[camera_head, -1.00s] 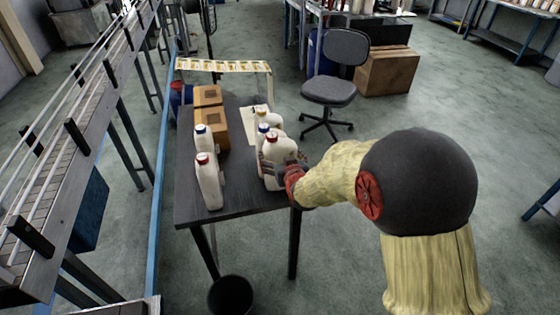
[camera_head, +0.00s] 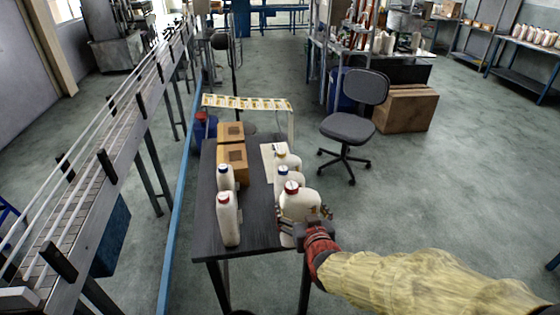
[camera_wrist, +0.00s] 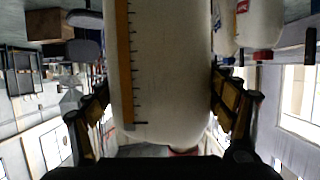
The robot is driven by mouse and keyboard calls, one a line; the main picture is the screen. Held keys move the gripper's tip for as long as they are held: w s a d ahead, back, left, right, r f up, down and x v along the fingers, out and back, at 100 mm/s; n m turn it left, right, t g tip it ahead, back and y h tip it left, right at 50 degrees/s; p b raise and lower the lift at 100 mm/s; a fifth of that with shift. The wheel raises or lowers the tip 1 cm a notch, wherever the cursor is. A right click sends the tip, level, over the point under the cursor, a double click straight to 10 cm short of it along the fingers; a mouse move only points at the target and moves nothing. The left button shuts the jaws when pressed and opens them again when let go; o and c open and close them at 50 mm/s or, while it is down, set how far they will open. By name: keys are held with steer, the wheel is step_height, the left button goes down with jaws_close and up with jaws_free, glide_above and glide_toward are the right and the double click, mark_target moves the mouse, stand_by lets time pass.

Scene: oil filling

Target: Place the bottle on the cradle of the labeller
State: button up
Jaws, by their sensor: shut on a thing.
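A white bottle with a red cap (camera_head: 298,204) is at the near right corner of the dark table (camera_head: 262,228). My gripper (camera_head: 304,225) is shut around it from the near right side. In the wrist view the bottle's white body (camera_wrist: 170,70), with a dark scale on an orange strip, fills the middle between the gripper's fingers (camera_wrist: 165,105). I cannot tell whether its base touches the table. A strip of yellow-and-white labels (camera_head: 246,103) hangs behind the table, perhaps part of the labeller. No cradle can be made out.
Two more bottles (camera_head: 228,218) stand at the table's left, before cardboard boxes (camera_head: 233,160). A conveyor (camera_head: 85,200) runs along the left. A chair (camera_head: 350,127) stands beyond on the right.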

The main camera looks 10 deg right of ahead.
steer(key=f, duration=0.3)
steer(key=w+d+f, duration=0.1)
steer(key=f, duration=0.6)
steer(key=shift+w+d+f, duration=0.25)
steer(key=shift+w+d, duration=0.15)
steer(key=s+d+f, duration=0.1)
steer(key=s+f, duration=0.2)
steer(key=f, duration=1)
steer(key=shift+s, duration=0.15)
